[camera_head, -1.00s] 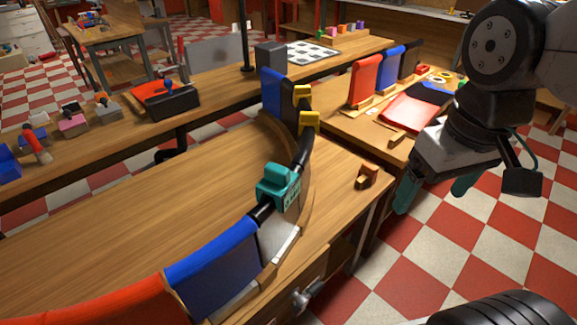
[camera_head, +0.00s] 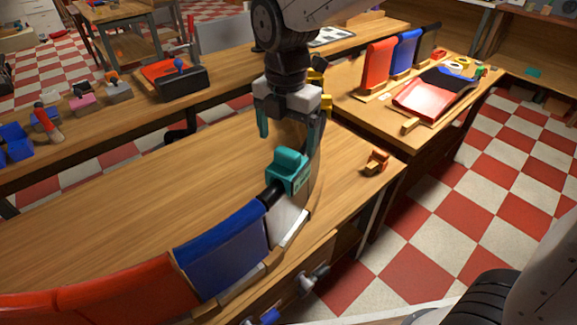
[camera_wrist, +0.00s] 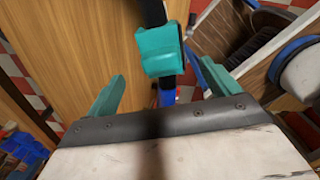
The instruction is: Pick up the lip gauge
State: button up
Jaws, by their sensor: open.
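The lip gauge looks to be the teal block (camera_head: 289,170) set on the black curved rim above the wooden table. In the wrist view the teal block (camera_wrist: 160,52) sits on the dark rim, beyond my fingertips and centred between them. My gripper (camera_head: 290,136) is open and empty, pointing down above the block, with its teal fingers apart. The fingers also show in the wrist view (camera_wrist: 167,88). The gripper hides part of the rim behind it.
The curved rim carries blue (camera_head: 222,252) and red (camera_head: 112,290) panels toward the lower left. A small orange-brown block (camera_head: 376,162) lies on the table at right. A side bench (camera_head: 375,120) holds upright panels and a red tray (camera_head: 425,97). The wooden tabletop (camera_head: 130,190) is clear at left.

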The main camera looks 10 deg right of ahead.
aim_at(288, 151)
notch_tip(288, 151, down, 6)
jog(key=shift+s+d+f, duration=0.1)
jog(key=shift+d+f, duration=0.05)
jog(key=shift+f, duration=0.05)
jog(key=c, duration=1.2)
jog(key=shift+r, duration=0.15)
jog(key=shift+r, duration=0.5)
notch_tip(288, 151, up, 2)
jog(key=shift+r, duration=0.2)
jog(key=s+d+r, duration=0.1)
jog(key=s+d, duration=0.1)
jog(key=s, duration=0.6)
jog(key=s+d+r, duration=0.1)
jog(key=s+d, duration=0.1)
jog(key=s, duration=0.5)
jog(key=shift+s+d+r, duration=0.1)
jog(key=shift+d+r, duration=0.05)
jog(key=shift+r, duration=0.95)
jog(key=shift+s+d+r, duration=0.1)
jog(key=shift+r, duration=1)
